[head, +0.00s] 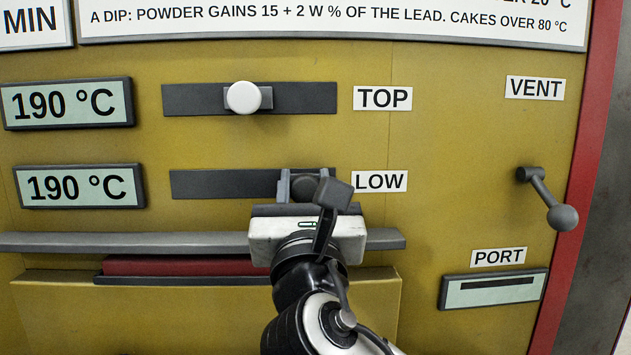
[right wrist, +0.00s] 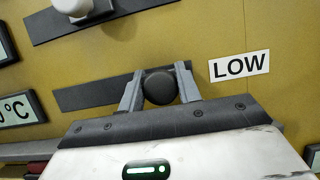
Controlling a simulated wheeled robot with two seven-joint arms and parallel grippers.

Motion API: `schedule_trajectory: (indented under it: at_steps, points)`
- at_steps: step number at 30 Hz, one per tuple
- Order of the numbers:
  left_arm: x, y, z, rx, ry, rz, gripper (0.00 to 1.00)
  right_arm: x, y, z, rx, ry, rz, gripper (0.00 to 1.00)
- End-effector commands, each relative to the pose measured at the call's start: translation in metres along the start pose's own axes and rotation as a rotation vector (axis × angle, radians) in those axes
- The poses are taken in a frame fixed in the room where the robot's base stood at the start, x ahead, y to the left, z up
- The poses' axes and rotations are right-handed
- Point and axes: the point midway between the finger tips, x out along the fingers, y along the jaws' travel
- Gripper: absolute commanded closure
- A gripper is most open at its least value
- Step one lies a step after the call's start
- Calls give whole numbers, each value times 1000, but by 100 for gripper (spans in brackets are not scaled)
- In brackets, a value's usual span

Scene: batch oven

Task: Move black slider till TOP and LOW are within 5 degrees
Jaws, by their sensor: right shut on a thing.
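The black slider knob (right wrist: 160,87) sits near the right end of its dark track (head: 220,184), beside the LOW label (head: 379,181). My right gripper (head: 304,187) is shut on this knob, one finger on each side, as the right wrist view (right wrist: 160,90) also shows. The white slider knob (head: 244,97) sits near the middle of the TOP track (head: 310,98), beside the TOP label (head: 383,98). The upper display (head: 67,102) reads 190 °C and the lower display (head: 80,187) reads 190 °C. My left gripper is not in view.
A grey ledge (head: 130,242) runs below the sliders, above a dark red strip (head: 180,266). At the right are a VENT label (head: 535,88), a grey lever (head: 548,198) and a slotted PORT panel (head: 493,289). A text sign (head: 330,20) spans the top.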

Motion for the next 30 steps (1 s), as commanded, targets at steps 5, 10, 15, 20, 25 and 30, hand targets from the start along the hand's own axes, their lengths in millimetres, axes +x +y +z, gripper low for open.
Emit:
schedule_trajectory:
  at_steps: [5,10,15,20,25,30]
  points:
    - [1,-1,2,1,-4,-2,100,0,1,0,2,0,3,55]
    - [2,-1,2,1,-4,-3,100,0,0,0,1,0,0,46]
    - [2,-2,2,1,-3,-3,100,-1,0,0,1,0,0,46]
    - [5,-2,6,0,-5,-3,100,-16,1,-2,1,1,3,46]
    - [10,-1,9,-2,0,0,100,-53,1,-4,5,1,4,46]
    - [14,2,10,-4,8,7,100,-95,1,-3,6,1,5,46]
